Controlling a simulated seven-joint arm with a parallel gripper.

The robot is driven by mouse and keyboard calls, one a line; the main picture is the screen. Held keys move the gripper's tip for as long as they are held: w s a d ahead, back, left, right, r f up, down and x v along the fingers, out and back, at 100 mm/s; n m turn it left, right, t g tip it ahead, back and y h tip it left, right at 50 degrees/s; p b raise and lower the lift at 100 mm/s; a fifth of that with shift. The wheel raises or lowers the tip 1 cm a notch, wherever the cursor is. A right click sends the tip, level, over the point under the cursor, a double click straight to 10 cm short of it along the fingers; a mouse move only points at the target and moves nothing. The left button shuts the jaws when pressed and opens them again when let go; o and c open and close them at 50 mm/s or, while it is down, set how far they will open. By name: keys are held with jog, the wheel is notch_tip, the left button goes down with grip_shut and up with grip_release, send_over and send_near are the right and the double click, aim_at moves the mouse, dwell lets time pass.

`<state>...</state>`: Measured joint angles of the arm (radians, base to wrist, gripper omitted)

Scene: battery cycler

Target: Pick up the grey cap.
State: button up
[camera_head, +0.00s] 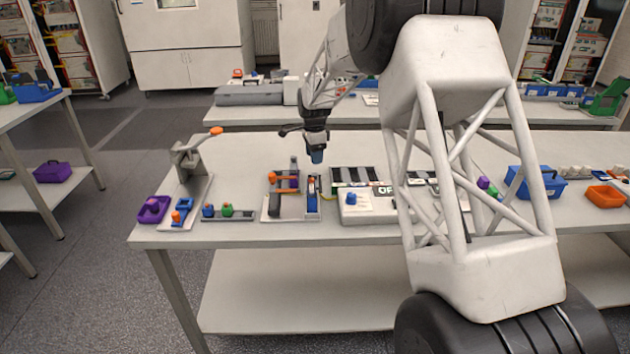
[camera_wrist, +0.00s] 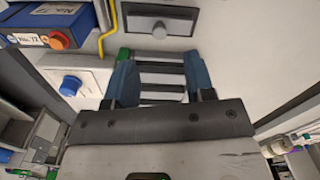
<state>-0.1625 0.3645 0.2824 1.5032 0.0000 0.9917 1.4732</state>
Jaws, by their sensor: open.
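My gripper (camera_head: 316,156) hangs above the middle of the bench in the head view, its blue fingertips pointing down. In the wrist view my gripper (camera_wrist: 160,78) is open, with its blue fingers apart and pale and dark strips showing between and beyond them. I see no held object. I cannot pick out the grey cap for certain. A dark grey block (camera_wrist: 160,20) with a small pale round piece lies beyond the fingertips in the wrist view; I cannot tell whether it is the cap.
A white box (camera_head: 370,207) with a blue knob (camera_head: 351,198) stands near the front edge. A striped rack (camera_head: 352,176) lies behind it. A blue block with an orange button (camera_wrist: 60,40) and a yellow cable (camera_wrist: 108,20) show in the wrist view. A lever stand (camera_head: 190,160) stands at left.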

aim_at(314, 175)
jog(key=shift+f, duration=1.3)
jog(key=shift+f, duration=0.1)
jog(key=shift+f, duration=2.5)
grip_shut()
